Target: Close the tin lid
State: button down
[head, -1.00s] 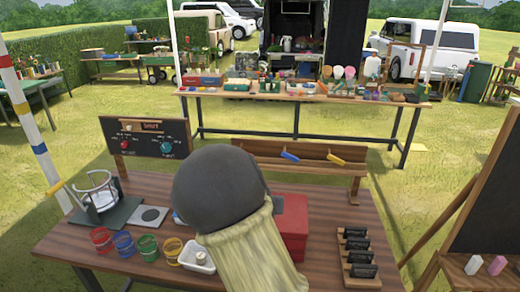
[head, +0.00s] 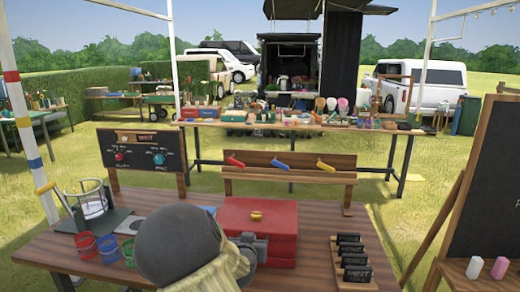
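The red tin (head: 283,242) sits on the wooden table at the middle of the head view. Its lid (head: 236,211) looks flat on top, with a small yellow piece on it. A seam shows on the front side, but I cannot tell whether the lid is fully seated. My gripper (head: 254,246) is at the tin's front left, partly in front of it. My rounded grey arm link hides the lower left of the tin and most of the gripper. The fingertips do not show clearly, so neither their opening nor any contact is visible.
Red, blue and green cups (head: 108,248) stand at the left beside a wire stand (head: 92,199). A rack of small black signs (head: 352,262) stands at the right. A bench with coloured handles (head: 280,166) is behind the tin. Bare tabletop shows right of the tin.

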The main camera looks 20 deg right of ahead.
jog(key=shift+s+a+f+b, duration=0.1)
jog(key=shift+s+f+b, duration=0.15)
jog(key=shift+f, duration=0.5)
jog(key=shift+s+a+f+b, duration=0.1)
jog(key=shift+s+f, duration=0.2)
jog(key=shift+f, duration=0.4)
notch_tip(320, 180, up, 6)
jog(key=p, duration=0.4)
jog(key=s+a+f+b, duration=0.2)
jog(key=s+a+f, duration=0.2)
jog(key=s, duration=0.3)
jog(key=shift+a+f+t, duration=0.2)
jog(key=shift+a+t, duration=0.1)
